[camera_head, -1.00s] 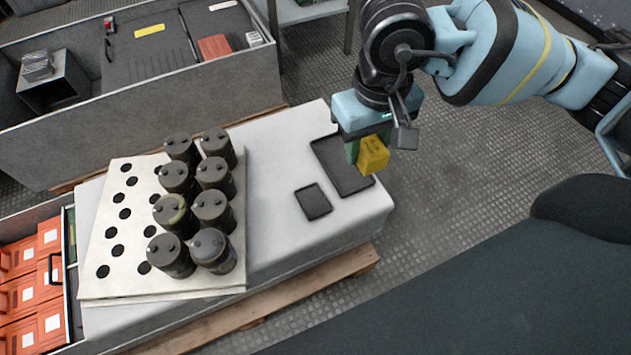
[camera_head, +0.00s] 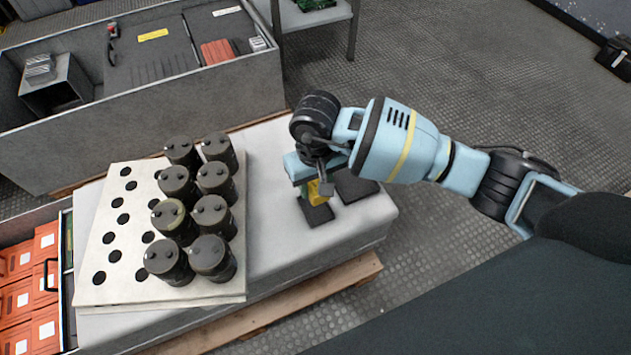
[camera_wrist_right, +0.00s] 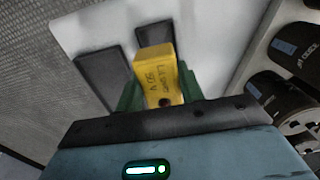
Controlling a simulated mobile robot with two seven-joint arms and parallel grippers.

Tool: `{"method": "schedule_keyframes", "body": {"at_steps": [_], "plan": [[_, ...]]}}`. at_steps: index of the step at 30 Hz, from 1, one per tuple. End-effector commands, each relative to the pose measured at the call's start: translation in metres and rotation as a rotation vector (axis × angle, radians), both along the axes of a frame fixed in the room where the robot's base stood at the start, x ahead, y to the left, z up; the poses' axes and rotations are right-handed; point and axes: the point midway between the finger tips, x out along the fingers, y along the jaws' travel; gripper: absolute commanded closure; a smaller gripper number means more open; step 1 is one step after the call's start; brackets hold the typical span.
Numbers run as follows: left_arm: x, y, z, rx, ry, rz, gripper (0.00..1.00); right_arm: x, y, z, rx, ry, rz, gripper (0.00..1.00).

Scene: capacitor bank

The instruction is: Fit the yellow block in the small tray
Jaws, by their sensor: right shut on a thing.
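The yellow block (camera_head: 316,192) is between the green fingers of my right gripper (camera_head: 313,188), which is shut on it. In the right wrist view the block (camera_wrist_right: 160,78) stands out between the fingers, with dark print on its face. The small tray (camera_head: 319,214) is a flat dark rectangle on the light table top. The block is over its far part in the head view; I cannot tell whether they touch. In the right wrist view the small tray (camera_wrist_right: 155,33) shows partly behind the block. My left gripper is not in view.
A larger dark tray (camera_head: 354,187) lies just right of the small one, partly hidden by my arm. Several dark cylindrical capacitors (camera_head: 214,213) stand on a white holed board (camera_head: 115,253) to the left. Bare table top lies between board and trays.

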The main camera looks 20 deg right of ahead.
Motion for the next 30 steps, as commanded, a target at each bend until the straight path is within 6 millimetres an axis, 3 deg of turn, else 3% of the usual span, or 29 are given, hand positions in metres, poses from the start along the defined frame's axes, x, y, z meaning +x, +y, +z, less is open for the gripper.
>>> {"method": "schedule_keyframes", "body": {"at_steps": [11, 30], "plan": [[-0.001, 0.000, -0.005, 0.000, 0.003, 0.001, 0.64, 0.000, 0.000, -0.007, 0.001, 0.000, 0.000, 0.93], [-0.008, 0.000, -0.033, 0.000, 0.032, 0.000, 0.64, 0.000, 0.000, -0.054, 0.001, 0.000, -0.001, 0.93]]}}
